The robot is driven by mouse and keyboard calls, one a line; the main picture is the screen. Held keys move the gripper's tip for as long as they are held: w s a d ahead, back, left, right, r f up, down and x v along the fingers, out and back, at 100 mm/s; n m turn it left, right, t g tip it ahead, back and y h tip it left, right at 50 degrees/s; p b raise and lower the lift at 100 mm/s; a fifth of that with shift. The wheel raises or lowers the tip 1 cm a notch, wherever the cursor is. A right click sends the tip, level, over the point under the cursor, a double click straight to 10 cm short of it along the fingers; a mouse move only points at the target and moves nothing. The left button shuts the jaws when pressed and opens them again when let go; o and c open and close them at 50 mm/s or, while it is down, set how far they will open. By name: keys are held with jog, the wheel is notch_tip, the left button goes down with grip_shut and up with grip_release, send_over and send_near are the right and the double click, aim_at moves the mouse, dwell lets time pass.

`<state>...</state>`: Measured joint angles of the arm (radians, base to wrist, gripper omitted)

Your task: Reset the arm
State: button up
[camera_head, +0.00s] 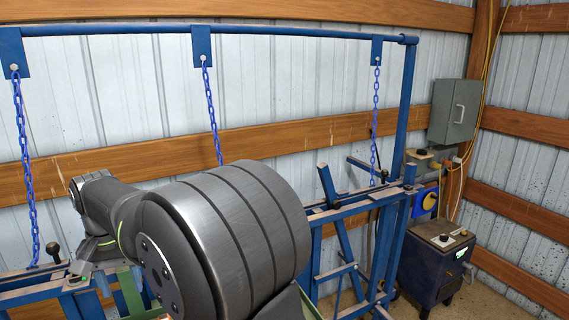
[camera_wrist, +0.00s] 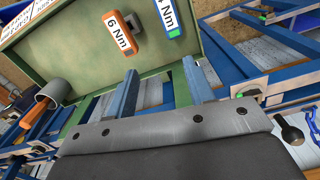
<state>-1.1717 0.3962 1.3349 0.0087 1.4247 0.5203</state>
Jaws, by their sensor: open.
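My arm (camera_head: 225,235) fills the lower middle of the head view, its large grey joint close to the camera and a slimmer link reaching left. In the wrist view my gripper (camera_wrist: 161,68) shows as two blue-grey fingers standing out from a metal plate. The fingers are apart, with nothing between them. They point toward a green panel (camera_wrist: 75,50) that carries an orange tag marked 6 Nm (camera_wrist: 121,34) and a blue tag whose label partly reads Nm (camera_wrist: 168,16).
A blue frame's top bar (camera_head: 120,29) carries chains, left (camera_head: 25,150), middle (camera_head: 210,105) and right (camera_head: 375,120). A blue bench frame (camera_head: 350,215) stands below. A dark cabinet (camera_head: 430,265) and a grey wall box (camera_head: 455,110) are at right. An orange piece (camera_wrist: 30,116) lies left in the wrist view.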

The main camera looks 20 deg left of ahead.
jog(key=w+d+r+m, duration=0.2)
jog(key=w+r+m, duration=0.1)
jog(key=w+r, duration=0.65)
jog(key=w+d+r+m, duration=0.2)
jog(key=w+r+m, duration=0.2)
jog(key=w+r, duration=0.55)
jog(key=w+d+f+m, duration=0.2)
jog(key=w+d, duration=0.9)
jog(key=w, duration=0.2)
jog(key=shift+d+f+m, duration=0.25)
jog(key=shift+d+m, duration=0.1)
jog(key=shift+m, duration=0.05)
jog(key=s+a+n, duration=0.4)
jog(key=s+a, duration=0.9)
jog(key=s, duration=0.2)
jog(key=shift+s+f, duration=0.2)
jog(key=shift+f, duration=0.2)
